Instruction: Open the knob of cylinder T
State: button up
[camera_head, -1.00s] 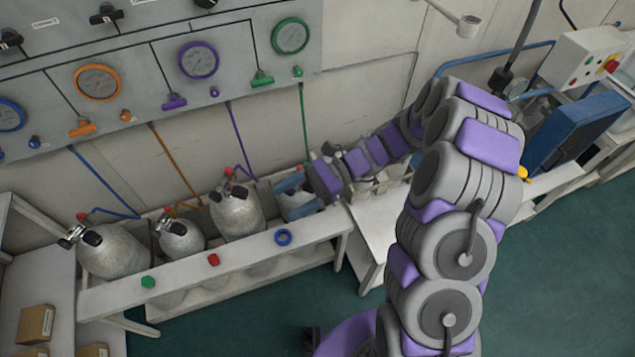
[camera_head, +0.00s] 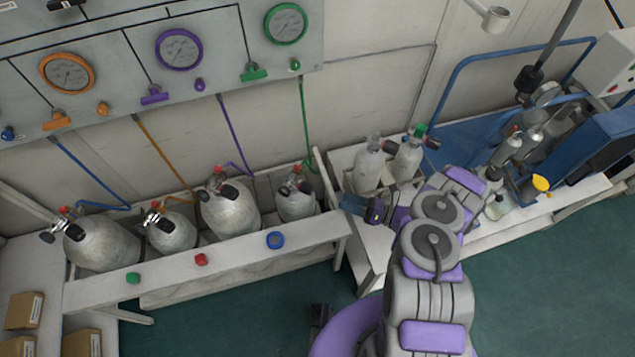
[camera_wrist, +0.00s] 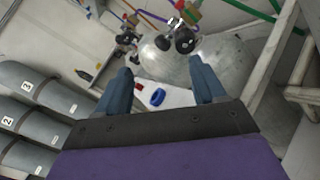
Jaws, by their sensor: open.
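Four... several silver cylinders stand in a white rack under the panel; I can read no letter T on any. In the head view these are the far-left cylinder (camera_head: 103,245), the orange-hose cylinder (camera_head: 172,233), the purple-hose cylinder (camera_head: 232,212) and the right-hand cylinder (camera_head: 296,207), each with a valve and dark knob on top. My gripper (camera_head: 352,204) is just right of the right-hand cylinder, apart from it. In the wrist view my gripper (camera_wrist: 162,88) is open with nothing between its blue fingers. Beyond them is a silver cylinder (camera_wrist: 222,62) with a black knob (camera_wrist: 184,41).
Two small bottles (camera_head: 368,168) stand behind my arm. Dark grey cylinders (camera_wrist: 40,90) fill the wrist view's left.

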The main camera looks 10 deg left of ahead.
aim_at(313, 191)
notch_tip(313, 191, down, 4)
jog(key=d+m+t, duration=0.1)
jog(key=d+m, duration=0.1)
jog(key=d, duration=0.1)
jog(key=shift+h, duration=0.3)
jog(key=b+x, duration=0.2)
jog(key=x, duration=0.7)
jog(key=b+x, duration=0.2)
jog(key=x, duration=0.7)
jog(key=shift+w+d+f, duration=0.15)
jog(key=shift+w+f, duration=0.05)
jog(key=shift+c, duration=0.2)
jog(key=c, duration=1)
